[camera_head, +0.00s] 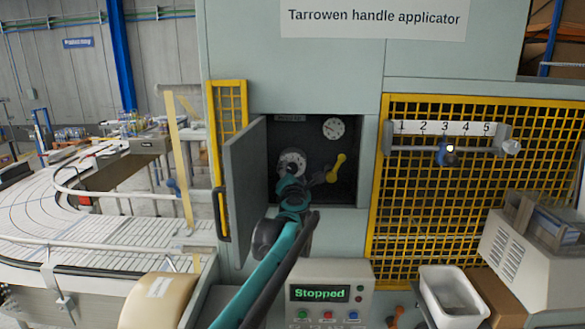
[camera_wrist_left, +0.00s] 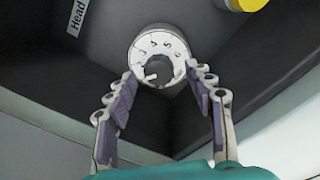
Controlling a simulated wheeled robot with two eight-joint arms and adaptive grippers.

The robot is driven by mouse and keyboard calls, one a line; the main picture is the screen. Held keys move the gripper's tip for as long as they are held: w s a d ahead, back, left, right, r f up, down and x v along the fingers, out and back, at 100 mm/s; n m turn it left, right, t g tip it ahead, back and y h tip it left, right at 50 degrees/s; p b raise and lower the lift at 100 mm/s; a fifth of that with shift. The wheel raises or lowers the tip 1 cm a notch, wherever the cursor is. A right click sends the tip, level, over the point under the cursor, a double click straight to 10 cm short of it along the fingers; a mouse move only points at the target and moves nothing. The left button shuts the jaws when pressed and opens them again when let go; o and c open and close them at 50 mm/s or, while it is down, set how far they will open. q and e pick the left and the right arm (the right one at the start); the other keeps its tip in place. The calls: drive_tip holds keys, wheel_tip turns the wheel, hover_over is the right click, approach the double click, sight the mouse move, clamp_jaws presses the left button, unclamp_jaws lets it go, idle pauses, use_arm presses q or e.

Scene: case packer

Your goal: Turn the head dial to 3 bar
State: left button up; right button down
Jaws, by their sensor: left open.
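The head dial (camera_head: 292,160) is a round white dial inside the open cabinet of the handle applicator. In the left wrist view the dial (camera_wrist_left: 146,47) shows a white ring with black numerals around a grey central knob (camera_wrist_left: 158,70). A "Head" label (camera_wrist_left: 77,16) is beside it. My left gripper (camera_head: 291,177) is in front of the dial, partly covering it in the head view. In the left wrist view my left gripper (camera_wrist_left: 160,75) is open, one finger on each side of the dial's lower part. I cannot tell whether the fingers touch it. My right gripper is out of view.
The open cabinet door (camera_head: 247,185) stands left of my left arm. A yellow handle (camera_head: 337,167) is right of the dial, with a white round gauge (camera_head: 333,128) above. Below, a control panel (camera_head: 330,293) reads "Stopped". A numbered scale (camera_head: 445,128) is at the right.

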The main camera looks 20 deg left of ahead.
use_arm(q)
drive_tip(key=shift+x, duration=1.05)
drive_tip(key=c, duration=1.2)
drive_tip(key=shift+o, duration=0.2)
drive_tip(key=shift+m, duration=0.3)
drive_tip(key=m+b, duration=0.1)
drive_tip(key=m, duration=0.3)
drive_tip(key=m+b, duration=0.1)
drive_tip(key=m, duration=0.5)
drive_tip(key=shift+f+t, duration=0.1)
drive_tip(key=shift+t, duration=0.2)
drive_tip(key=shift+m, duration=0.3)
